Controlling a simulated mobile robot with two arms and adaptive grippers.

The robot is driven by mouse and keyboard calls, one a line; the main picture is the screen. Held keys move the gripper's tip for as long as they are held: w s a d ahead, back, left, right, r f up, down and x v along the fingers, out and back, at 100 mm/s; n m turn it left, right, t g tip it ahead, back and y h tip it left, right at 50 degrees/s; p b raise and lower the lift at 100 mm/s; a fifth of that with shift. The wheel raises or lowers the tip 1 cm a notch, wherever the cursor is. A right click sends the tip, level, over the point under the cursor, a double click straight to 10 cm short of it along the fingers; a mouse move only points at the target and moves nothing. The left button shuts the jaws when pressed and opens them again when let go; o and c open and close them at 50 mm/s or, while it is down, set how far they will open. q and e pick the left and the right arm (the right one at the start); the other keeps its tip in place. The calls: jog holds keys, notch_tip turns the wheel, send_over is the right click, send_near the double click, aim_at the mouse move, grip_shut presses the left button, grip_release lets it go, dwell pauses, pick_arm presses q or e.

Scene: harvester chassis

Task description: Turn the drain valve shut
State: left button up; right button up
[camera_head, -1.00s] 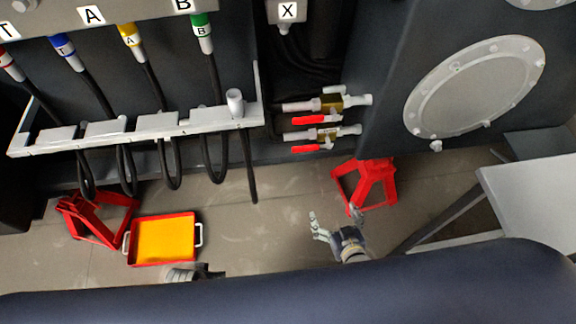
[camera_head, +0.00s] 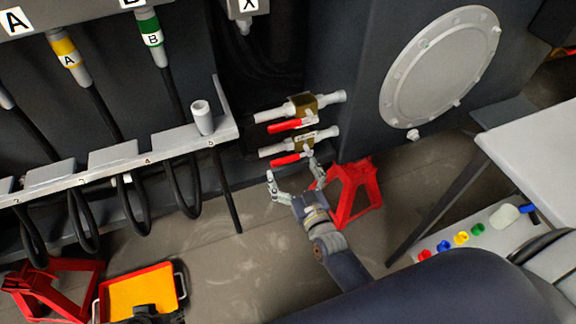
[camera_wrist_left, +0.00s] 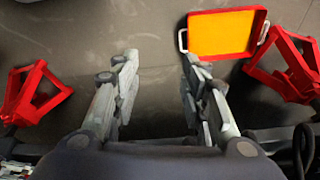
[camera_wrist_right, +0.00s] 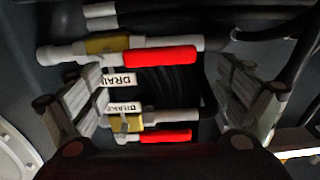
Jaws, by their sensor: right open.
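Two valves with brass bodies and red lever handles stick out from the dark chassis wall. In the head view the upper valve (camera_head: 303,105) and lower valve (camera_head: 302,141) have their red levers lying nearly along the pipes. In the right wrist view one white tag (camera_wrist_right: 118,80) reads "DRAI", partly cut off; the other tag (camera_wrist_right: 122,108) is hard to read. My right gripper (camera_head: 292,172) is open and empty, just below the lower valve's red lever (camera_head: 290,159), with the valves between its fingers in the right wrist view. My left gripper (camera_wrist_left: 160,60) is open and empty above the floor.
A red jack stand (camera_head: 352,192) is close to the right of my right gripper. Hoses hang under a grey rack (camera_head: 110,163) at left. A red tray (camera_head: 178,284) with a yellow inside is on the floor.

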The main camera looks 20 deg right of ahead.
aim_at(293, 158)
pick_arm(q)
jog(key=shift+v, duration=1.15)
pick_arm(e)
jog(key=shift+w, duration=1.4)
jog(key=c, duration=1.5)
pick_arm(q)
jog(key=shift+w, duration=0.1)
